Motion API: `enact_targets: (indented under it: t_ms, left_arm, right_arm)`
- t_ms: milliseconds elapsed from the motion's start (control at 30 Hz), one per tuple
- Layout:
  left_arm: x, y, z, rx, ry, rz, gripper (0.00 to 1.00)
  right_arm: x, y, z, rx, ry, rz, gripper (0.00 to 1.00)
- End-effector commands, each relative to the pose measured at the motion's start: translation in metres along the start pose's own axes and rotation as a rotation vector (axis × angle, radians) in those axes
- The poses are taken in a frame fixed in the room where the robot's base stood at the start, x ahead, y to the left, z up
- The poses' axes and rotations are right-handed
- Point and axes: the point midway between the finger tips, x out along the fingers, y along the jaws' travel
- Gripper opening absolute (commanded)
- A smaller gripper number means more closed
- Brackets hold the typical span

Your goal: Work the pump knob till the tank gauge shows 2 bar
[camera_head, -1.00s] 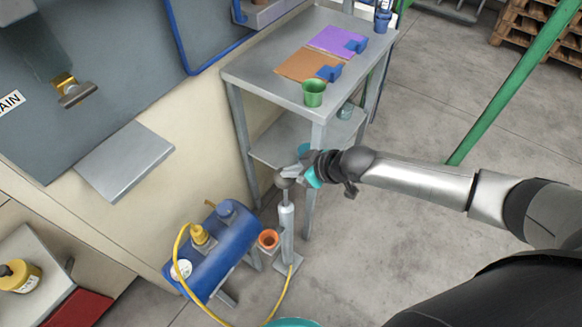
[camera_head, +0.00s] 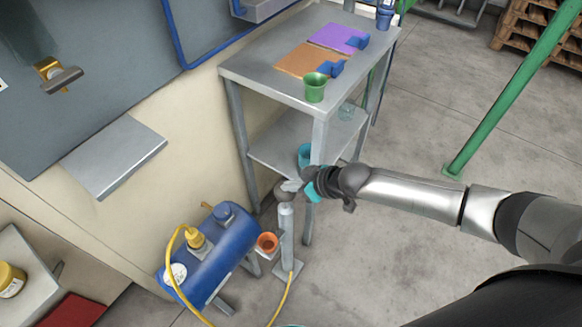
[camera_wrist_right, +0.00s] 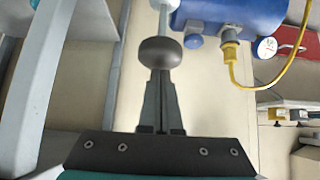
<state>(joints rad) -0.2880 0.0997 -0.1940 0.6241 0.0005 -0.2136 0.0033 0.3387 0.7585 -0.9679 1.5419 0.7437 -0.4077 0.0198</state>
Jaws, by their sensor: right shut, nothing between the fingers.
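The hand pump (camera_head: 286,235) stands upright beside the blue tank (camera_head: 222,245), with its dark round knob (camera_head: 281,191) close above the cylinder. The knob also shows in the right wrist view (camera_wrist_right: 160,53). My right gripper (camera_head: 291,186) is shut and empty at the knob; in the right wrist view its fingertips (camera_wrist_right: 160,76) meet the knob's lower edge, and I cannot tell whether they touch. The white gauge (camera_head: 178,273) is on the tank's near end and also shows in the right wrist view (camera_wrist_right: 267,47); its reading is too small to make out. My left gripper is not in view.
A yellow hose (camera_head: 172,256) runs from the tank to the floor near the pump. A metal table (camera_head: 262,76) with a green cup (camera_head: 314,88) stands behind. Open floor lies to the right.

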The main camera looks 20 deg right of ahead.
Motion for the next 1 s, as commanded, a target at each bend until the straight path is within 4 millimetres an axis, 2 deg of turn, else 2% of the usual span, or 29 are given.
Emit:
enact_targets:
  t_ms: [67, 467, 800, 1000]
  left_arm:
    - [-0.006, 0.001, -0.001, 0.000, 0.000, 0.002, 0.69]
    - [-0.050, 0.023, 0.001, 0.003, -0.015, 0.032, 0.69]
    - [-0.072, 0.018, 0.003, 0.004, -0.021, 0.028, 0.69]
    - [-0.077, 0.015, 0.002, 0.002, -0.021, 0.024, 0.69]
  right_arm:
    - [-0.003, -0.004, 0.004, 0.003, -0.019, -0.005, 0.00]
    - [-0.031, -0.005, -0.031, 0.003, -0.004, 0.001, 0.00]
    - [-0.101, -0.004, -0.029, 0.002, -0.003, 0.003, 0.00]
    - [-0.122, -0.004, -0.030, 0.002, 0.001, 0.003, 0.00]
